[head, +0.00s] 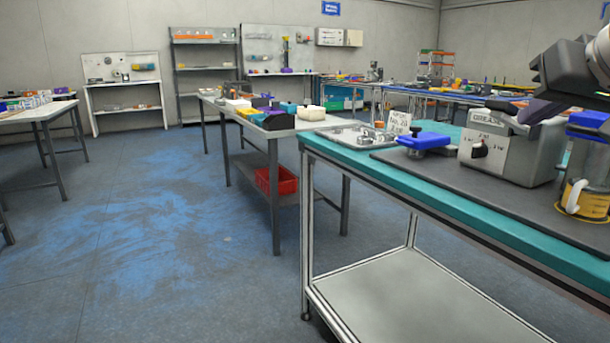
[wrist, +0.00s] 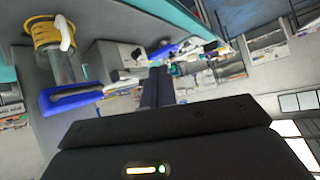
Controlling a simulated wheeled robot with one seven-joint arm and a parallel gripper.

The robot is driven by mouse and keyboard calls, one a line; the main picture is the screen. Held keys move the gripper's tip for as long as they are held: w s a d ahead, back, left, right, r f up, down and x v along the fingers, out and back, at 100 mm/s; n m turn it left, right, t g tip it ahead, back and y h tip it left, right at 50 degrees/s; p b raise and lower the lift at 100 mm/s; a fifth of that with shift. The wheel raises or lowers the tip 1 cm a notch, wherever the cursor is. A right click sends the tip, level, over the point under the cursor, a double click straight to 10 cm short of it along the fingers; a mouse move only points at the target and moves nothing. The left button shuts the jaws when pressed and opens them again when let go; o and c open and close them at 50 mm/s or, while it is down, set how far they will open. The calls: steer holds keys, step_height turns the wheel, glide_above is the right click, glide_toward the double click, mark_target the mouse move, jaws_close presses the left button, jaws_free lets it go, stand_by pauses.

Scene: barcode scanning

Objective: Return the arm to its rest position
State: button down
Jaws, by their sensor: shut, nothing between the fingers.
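My gripper (wrist: 158,75) is shut and empty, its two dark fingers side by side in the wrist view. In the head view, part of my dark arm end (head: 572,72) shows at the upper right, raised above the workbench and cut off by the picture edge. Its fingers point left, over the grey box marked GREASE (head: 510,150). The rest of my arm is out of view.
The teal-edged workbench (head: 450,208) stands at the right. On it are a blue-topped device (head: 424,141), a metal tray (head: 350,137) and a yellow-based cylinder (head: 583,197). A second table (head: 250,133) stands behind.

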steer(key=s+a+f+g, duration=0.1)
steer(key=s+a+f, duration=0.2)
steer(key=f, duration=0.9)
steer(key=s+a+f+n+g, duration=0.1)
steer(key=s+a+f+g, duration=0.1)
steer(key=a+f, duration=0.7)
steer(key=s+a+f+n+g, duration=0.1)
steer(key=s+a+f, duration=0.3)
steer(key=f, duration=1.2)
steer(key=a+g, duration=0.1)
steer(key=a, duration=0.1)
steer(key=shift+s+a+y, duration=0.3)
